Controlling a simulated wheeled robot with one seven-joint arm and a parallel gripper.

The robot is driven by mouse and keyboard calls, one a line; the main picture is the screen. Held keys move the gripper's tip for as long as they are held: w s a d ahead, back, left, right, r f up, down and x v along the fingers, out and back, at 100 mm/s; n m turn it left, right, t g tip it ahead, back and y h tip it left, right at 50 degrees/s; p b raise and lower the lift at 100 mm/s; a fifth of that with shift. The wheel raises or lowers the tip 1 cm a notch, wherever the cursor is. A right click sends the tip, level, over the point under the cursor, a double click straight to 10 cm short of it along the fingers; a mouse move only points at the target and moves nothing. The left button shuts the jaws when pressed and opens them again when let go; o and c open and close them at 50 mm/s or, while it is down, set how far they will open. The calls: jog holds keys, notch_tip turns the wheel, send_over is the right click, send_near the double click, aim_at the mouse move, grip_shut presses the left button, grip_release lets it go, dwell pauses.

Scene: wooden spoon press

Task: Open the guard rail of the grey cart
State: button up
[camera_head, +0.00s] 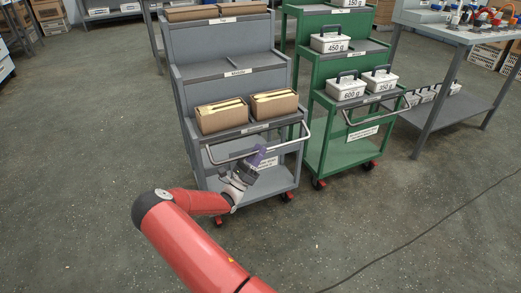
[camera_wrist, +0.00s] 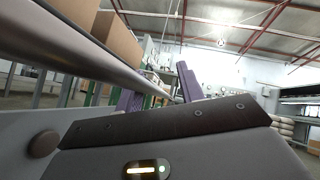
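The grey cart (camera_head: 228,62) stands left of centre in the head view. In the wrist view the rail (camera_wrist: 85,45) runs large from the upper left toward the purple fingers (camera_wrist: 160,92). The fingers are apart, with a gap between them. Whether they touch the rail cannot be told.
Two open cardboard boxes (camera_head: 221,115) (camera_head: 273,103) sit on the grey cart's shelf behind the rail. A green cart (camera_head: 322,70) with labelled white weights stands close on the right. A grey workbench (camera_head: 458,35) is further right. A cable (camera_head: 425,235) lies on open floor in front.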

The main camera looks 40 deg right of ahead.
jog(key=v, duration=0.6)
jog(key=shift+b, duration=0.3)
jog(key=shift+f, duration=0.1)
jog(key=w+a+f+b, duration=0.1)
jog(key=a+f+b, duration=0.4)
jog(key=a+f, duration=0.1)
jog(key=shift+w, duration=0.25)
dwell(0.4)
dwell(0.6)
